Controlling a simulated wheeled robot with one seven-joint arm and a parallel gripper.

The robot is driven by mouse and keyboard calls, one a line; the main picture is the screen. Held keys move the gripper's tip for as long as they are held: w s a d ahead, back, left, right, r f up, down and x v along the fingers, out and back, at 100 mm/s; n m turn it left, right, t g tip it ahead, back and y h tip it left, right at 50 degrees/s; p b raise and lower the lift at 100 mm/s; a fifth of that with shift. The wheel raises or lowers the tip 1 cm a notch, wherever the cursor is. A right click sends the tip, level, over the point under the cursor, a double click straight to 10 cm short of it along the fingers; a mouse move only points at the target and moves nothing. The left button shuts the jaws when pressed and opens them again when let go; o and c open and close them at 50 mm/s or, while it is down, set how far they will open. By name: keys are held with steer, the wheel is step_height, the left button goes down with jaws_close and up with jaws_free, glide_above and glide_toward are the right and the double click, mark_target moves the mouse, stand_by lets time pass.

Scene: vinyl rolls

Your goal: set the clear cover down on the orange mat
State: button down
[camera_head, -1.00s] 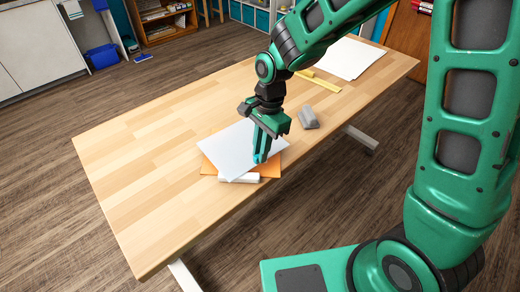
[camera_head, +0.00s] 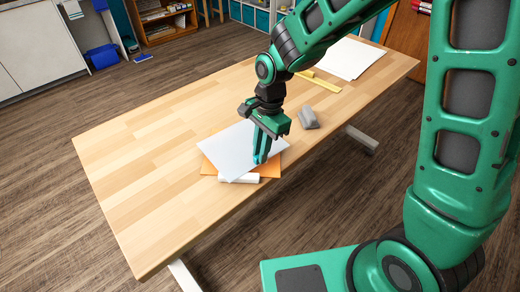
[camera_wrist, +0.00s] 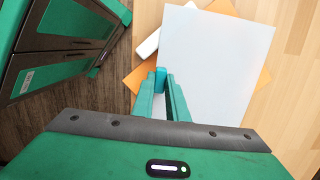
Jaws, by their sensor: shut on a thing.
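The clear cover (camera_head: 230,148) is a pale, see-through-looking square sheet. It lies over the orange mat (camera_head: 207,167), turned against it, so that orange corners show around it. In the wrist view the cover (camera_wrist: 215,60) hides most of the mat (camera_wrist: 263,80). My gripper (camera_head: 260,158) points down at the cover's near edge and is shut on it. In the wrist view the fingertips (camera_wrist: 161,78) meet at that edge. I cannot tell whether the cover touches the mat or is held just above it.
A white roll (camera_head: 241,178) lies at the near edge of the mat, partly under the cover. A grey block (camera_head: 308,118) stands to the right. Yellow strips (camera_head: 320,82) and white sheets (camera_head: 347,58) lie at the far end. The table's left half (camera_head: 130,165) is clear.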

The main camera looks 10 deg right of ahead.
steer(key=shift+r, duration=0.25)
steer(key=shift+c, duration=2.3)
jaws_free()
step_height(320, 180, up, 9)
steer(key=d, duration=0.1)
steer(key=shift+w, duration=0.4)
steer(key=shift+d, duration=0.1)
